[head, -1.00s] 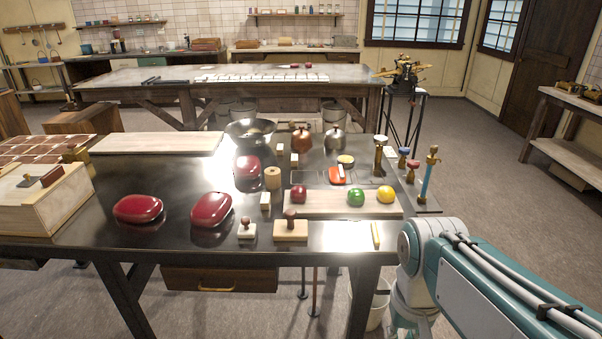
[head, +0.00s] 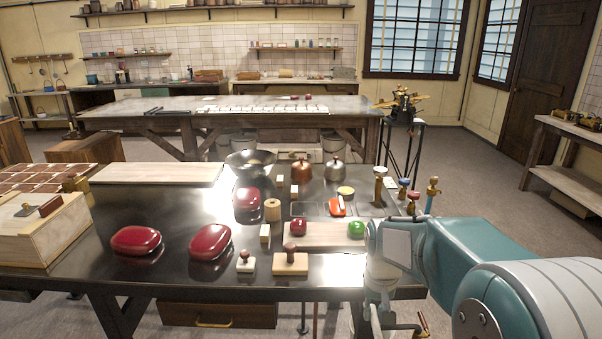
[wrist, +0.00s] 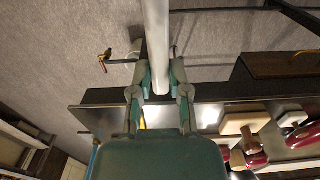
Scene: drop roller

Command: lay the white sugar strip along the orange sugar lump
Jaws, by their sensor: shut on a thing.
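My gripper (wrist: 160,92) is shut on a long, smooth white bar in the wrist view, which looks like the white sugar strip (wrist: 157,42). The strip sticks out from between the fingertips, and its far end is cut off by the picture edge. In the head view my forearm hangs over the table's right front edge; the fingers and strip cannot be made out there. A small orange-red piece (head: 336,210) lies towards the table's right back, with a narrow white part on it. It may be the orange sugar lump, but I cannot tell surely.
Red glossy lumps (head: 136,241) lie on the dark table (head: 110,280). A board (head: 320,232) carries a red ball (head: 298,227) and a green ball (head: 356,228). Stamps (head: 290,263) stand near the front edge. Brass taps (head: 434,187) stand at the right.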

